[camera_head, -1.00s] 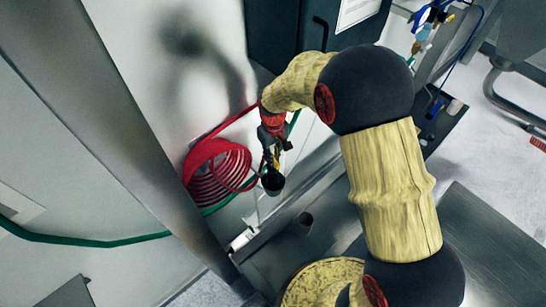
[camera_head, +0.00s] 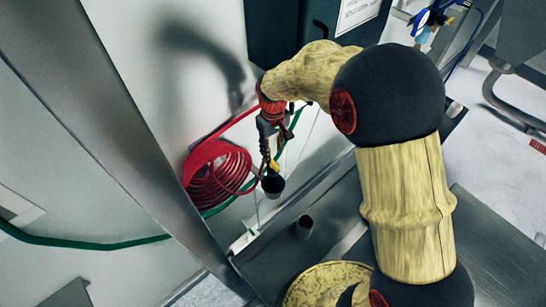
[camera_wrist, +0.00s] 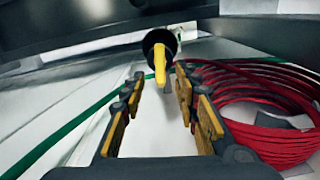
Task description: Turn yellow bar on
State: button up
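The yellow bar (camera_wrist: 160,62) stands roughly upright on a round black fitting (camera_wrist: 158,40) in the upper middle of the wrist view. My gripper (camera_wrist: 159,76) is open, with one finger on each side and the yellow bar between or just beyond the fingertips. I cannot tell whether either finger touches it. In the head view, my gripper (camera_head: 268,155) points down toward the black fitting (camera_head: 272,184), beside the pale wall. The yellow bar is small there and partly mixed in with the fingers.
A red coiled hose (camera_head: 216,172) lies left of my gripper in the head view and fills the right of the wrist view (camera_wrist: 265,125). A green hose (camera_head: 85,241) runs along the wall. A grey metal post (camera_head: 130,140) stands at left, and a dark box (camera_head: 310,25) is above.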

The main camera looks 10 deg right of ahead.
aim_at(273, 162)
notch_tip(273, 162, up, 6)
jog(key=shift+f, duration=0.1)
dwell(0.7)
jog(key=s+d+f+m+t+b, duration=0.1)
jog(key=s+d+f+t+b, duration=0.1)
jog(key=s+b, duration=0.6)
jog(key=s+d+f+m+t+b, duration=0.1)
jog(key=s+d+f+m+b, duration=0.1)
jog(key=s+d+b, duration=0.3)
jog(key=s+d+f+m+t+b, duration=0.2)
jog(key=s+d+f+b, duration=0.2)
jog(key=s+b, duration=0.7)
jog(key=shift+s+t+b, duration=0.3)
jog(key=shift+s+b, duration=0.05)
jog(key=shift+b, duration=0.35)
jog(key=shift+o, duration=0.3)
